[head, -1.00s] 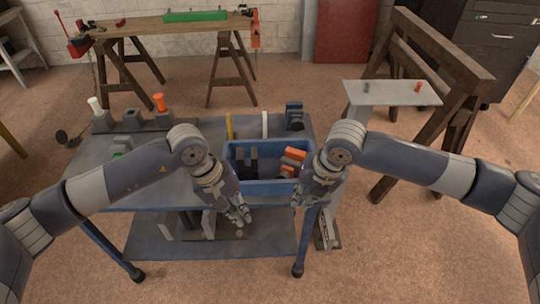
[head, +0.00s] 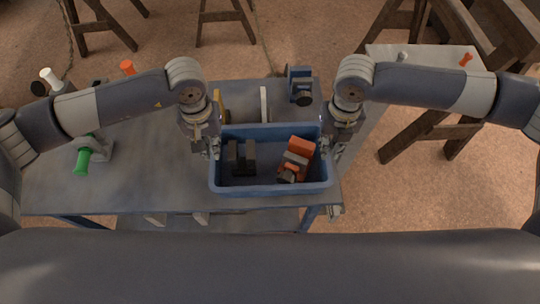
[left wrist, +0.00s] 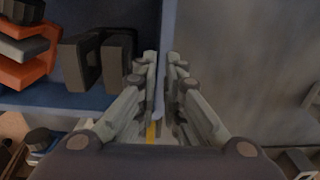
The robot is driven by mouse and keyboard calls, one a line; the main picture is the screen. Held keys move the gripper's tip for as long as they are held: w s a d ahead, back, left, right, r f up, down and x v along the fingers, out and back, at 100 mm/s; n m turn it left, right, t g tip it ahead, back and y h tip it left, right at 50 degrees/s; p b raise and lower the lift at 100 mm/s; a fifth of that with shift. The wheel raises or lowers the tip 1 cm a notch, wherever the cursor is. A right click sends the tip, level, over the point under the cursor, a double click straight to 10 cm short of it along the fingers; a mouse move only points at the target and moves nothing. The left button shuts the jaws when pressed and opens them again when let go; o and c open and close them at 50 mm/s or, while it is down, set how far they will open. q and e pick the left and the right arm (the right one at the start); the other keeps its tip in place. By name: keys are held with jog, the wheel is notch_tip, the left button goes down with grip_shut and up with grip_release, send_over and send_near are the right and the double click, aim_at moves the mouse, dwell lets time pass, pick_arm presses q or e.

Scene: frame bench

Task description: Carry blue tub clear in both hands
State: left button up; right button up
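The blue tub (head: 272,189) is at the right front of the grey bench. It holds black blocks (head: 242,158) and orange-and-grey pieces (head: 295,158). I cannot tell whether its bottom touches the bench top. My left gripper (head: 213,149) is at the tub's left wall. In the left wrist view its fingers (left wrist: 162,62) are close together on both sides of the tub wall (left wrist: 168,22), shut on it. My right gripper (head: 326,147) points down at the tub's right wall; its fingertips are small and partly hidden, so their closing is unclear.
Yellow and white upright bars and a blue-black device (head: 299,86) stand behind the tub. A small side table (head: 430,58) and wooden trestles stand right.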

aim_at(220, 168)
pick_arm(q)
jog(key=shift+s, duration=0.1)
pick_arm(e)
jog(key=shift+s, duration=0.1)
